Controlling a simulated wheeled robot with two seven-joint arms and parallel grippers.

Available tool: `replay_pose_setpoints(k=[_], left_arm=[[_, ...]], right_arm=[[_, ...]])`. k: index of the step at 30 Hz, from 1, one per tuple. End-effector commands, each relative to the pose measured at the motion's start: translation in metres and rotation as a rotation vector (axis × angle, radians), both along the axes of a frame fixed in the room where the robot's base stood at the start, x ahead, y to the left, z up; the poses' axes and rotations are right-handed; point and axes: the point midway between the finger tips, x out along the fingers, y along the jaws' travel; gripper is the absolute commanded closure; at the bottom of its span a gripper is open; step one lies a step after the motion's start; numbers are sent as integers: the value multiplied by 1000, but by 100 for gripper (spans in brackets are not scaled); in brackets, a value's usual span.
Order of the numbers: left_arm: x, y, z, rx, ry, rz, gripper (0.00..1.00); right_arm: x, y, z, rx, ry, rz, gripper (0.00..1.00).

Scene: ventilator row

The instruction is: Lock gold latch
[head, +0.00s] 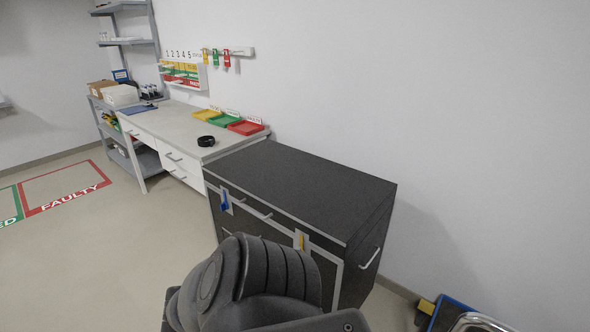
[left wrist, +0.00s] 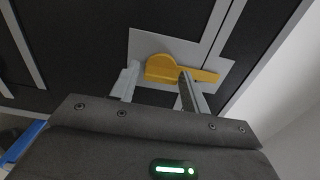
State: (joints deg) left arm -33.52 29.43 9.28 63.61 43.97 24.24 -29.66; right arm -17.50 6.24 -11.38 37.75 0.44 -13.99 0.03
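The gold latch (left wrist: 172,69) sits on a light grey plate (left wrist: 150,45) on the dark cabinet front in the left wrist view. Its thick rounded end is at left and its narrow handle points right, almost level in that picture. My left gripper (left wrist: 158,78) is open in front of it. One finger is left of the thick end; the other overlaps the handle. I cannot tell whether either touches. In the head view a part of the gold latch (head: 302,242) shows above my dark arm, which hides the left gripper. My right gripper is not in view.
A blue latch (head: 224,201) is on the left of the same dark cabinet (head: 300,185). A blue and yellow object (head: 450,312) and curved metal tubing are at lower right.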

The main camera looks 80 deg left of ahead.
Motion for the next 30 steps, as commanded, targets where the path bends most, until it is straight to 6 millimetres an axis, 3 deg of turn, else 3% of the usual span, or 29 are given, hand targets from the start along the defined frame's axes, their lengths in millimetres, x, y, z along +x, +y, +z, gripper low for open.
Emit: replay_pose_setpoints(k=[3, 14, 30], left_arm=[[1, 0, 0, -1, -1, -1, 42], [-6, -5, 0, -2, -1, -1, 42], [-78, -62, -1, -1, 0, -1, 42]], right_arm=[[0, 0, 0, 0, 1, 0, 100], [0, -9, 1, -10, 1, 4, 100], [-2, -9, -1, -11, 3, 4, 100]])
